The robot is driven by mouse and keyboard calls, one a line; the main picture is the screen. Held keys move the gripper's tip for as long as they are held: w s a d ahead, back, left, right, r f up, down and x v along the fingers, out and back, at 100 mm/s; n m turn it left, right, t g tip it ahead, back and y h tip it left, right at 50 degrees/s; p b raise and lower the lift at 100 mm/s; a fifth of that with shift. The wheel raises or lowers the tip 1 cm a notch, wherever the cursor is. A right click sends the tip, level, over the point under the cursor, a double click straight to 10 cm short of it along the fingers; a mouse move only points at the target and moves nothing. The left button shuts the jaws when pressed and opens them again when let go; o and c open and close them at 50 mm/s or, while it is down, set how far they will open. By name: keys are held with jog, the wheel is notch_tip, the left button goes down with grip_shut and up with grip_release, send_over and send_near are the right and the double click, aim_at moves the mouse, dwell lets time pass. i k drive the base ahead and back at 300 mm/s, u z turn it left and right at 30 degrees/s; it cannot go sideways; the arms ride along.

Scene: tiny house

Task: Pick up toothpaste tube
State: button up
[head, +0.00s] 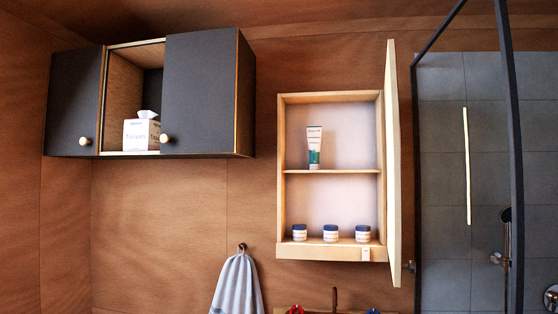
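My gripper is not in view.
The cabinet door (393,170) stands open on the right. Several small jars (331,233) line the lower shelf. A dark cupboard (205,95) with a tissue box (141,133) hangs at left. A towel (238,284) hangs below. A framed shower screen (509,150) stands at right.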

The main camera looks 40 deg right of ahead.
aim_at(314, 134)
jog(key=z, duration=0.7)
jog(key=i, duration=0.9)
jog(key=z, duration=0.8)
